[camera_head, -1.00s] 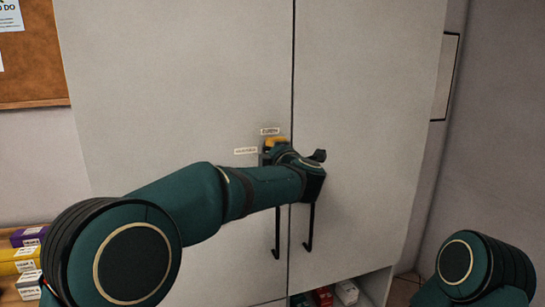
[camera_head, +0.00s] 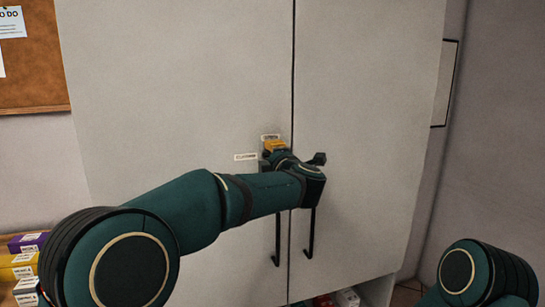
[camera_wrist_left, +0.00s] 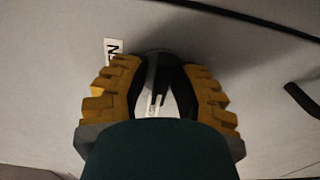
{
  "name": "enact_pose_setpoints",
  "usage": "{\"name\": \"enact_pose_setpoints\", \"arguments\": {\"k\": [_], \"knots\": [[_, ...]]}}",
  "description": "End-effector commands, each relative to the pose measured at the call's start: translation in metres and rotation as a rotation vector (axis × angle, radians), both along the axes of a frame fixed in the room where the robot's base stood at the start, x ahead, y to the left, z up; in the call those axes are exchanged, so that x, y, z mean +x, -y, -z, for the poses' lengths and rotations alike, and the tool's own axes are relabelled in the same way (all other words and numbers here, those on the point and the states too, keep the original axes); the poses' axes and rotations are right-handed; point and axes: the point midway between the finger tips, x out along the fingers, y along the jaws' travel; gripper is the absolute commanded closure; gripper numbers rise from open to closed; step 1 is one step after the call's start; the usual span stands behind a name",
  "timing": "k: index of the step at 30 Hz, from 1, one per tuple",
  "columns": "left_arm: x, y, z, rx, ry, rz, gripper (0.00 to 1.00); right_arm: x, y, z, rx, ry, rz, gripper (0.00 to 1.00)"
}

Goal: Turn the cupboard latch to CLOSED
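My left gripper (camera_head: 275,146) is at the cupboard latch, by the seam between the two doors. In the left wrist view its yellow fingers (camera_wrist_left: 160,85) stand apart on either side of a grey latch part (camera_wrist_left: 158,62). Whether they press on it is not clear. My own gripper and arm hide most of the latch in the head view, so its angle cannot be read. A small label (camera_head: 270,137) sits just above the latch, partly covered. The other label (camera_head: 245,156) is to its left. My right gripper is out of view.
The cupboard's left door (camera_head: 170,90) and right door (camera_head: 370,110) look shut. Two dark bar handles (camera_head: 277,240) hang below the latch. Several boxes (camera_head: 25,258) are at the lower left, and a low shelf with small items (camera_head: 347,297) shows at the bottom.

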Motion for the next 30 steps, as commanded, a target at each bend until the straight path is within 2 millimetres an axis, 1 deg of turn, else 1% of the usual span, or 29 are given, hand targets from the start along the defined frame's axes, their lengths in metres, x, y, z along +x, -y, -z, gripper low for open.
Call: {"name": "enact_pose_setpoints", "arguments": {"k": [4, 7, 15, 18, 21, 25, 30], "knots": [[-0.006, 0.003, 0.0, 0.001, -0.001, 0.002, 0.75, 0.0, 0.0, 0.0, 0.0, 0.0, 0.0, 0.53], [-0.018, 0.007, 0.0, 0.0, -0.001, 0.003, 0.75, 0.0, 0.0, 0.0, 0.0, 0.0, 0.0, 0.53], [-0.07, 0.024, 0.0, 0.001, 0.0, 0.004, 0.75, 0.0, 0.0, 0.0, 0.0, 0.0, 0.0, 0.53], [-0.087, 0.029, 0.0, 0.0, 0.0, 0.003, 0.75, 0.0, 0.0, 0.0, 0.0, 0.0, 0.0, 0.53], [-0.1, 0.033, 0.0, -0.001, 0.0, 0.002, 0.75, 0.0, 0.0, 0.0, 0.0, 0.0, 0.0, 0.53], [-0.11, 0.036, 0.0, -0.001, 0.0, 0.001, 0.75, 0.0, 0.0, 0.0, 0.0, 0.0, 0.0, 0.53], [-0.114, 0.037, 0.0, 0.0, 0.0, 0.0, 0.75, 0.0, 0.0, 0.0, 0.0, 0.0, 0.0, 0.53]]}}
